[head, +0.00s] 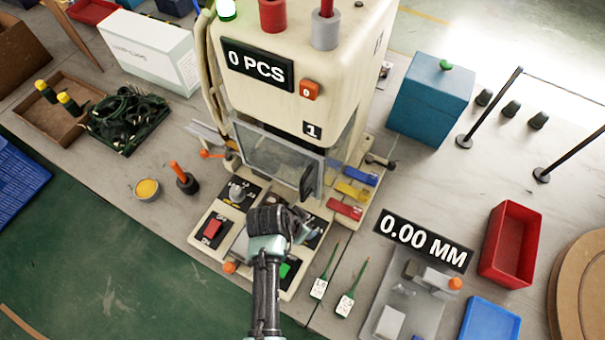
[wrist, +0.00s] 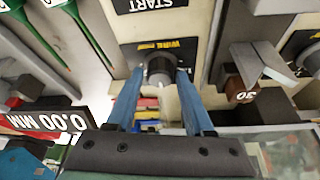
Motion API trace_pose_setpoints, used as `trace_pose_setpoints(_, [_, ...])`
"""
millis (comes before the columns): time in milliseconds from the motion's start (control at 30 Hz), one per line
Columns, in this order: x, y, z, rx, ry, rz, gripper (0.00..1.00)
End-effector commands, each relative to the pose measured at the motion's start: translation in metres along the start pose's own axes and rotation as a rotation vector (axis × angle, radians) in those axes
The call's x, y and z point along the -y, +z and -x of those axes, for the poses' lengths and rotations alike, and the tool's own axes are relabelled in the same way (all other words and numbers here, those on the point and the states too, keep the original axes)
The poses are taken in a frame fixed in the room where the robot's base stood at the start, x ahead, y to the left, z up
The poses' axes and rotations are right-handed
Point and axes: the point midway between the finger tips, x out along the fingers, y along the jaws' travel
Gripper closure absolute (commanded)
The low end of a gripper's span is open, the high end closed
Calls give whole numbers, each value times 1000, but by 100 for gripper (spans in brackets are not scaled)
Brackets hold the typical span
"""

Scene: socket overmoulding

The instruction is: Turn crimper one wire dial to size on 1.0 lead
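The wire dial (wrist: 160,68), a dark round knob under a yellow "WIRE" label, is in the wrist view on the pale front panel. My gripper (wrist: 161,76) has its two blue fingers on either side of the knob, and they appear to touch it. The dial's size marks are mostly hidden, so I cannot read its setting. In the head view my gripper (head: 283,226) is over the right part of the panel of crimper one (head: 305,75), marked "1", and covers most of that dial.
A grey dial (head: 238,193) and a red button (head: 212,229) are on the left of the panel, a green button (head: 286,269) near my arm. Two green leads (head: 345,303) lie to the right. A clear guard (head: 275,158) stands behind my gripper. Coloured blocks (head: 345,209) sit beside it.

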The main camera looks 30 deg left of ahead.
Motion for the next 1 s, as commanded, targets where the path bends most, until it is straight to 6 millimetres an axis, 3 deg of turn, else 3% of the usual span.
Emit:
trace_pose_setpoints(33, [0, 0, 0, 0, 0, 0, 59])
trace_pose_setpoints(267, [0, 0, 0, 0, 0, 0, 100])
trace_pose_setpoints(667, [0, 0, 1, 0, -17, 38, 100])
trace_pose_setpoints(1000, [-2, -1, 3, 1, -103, 247, 100])
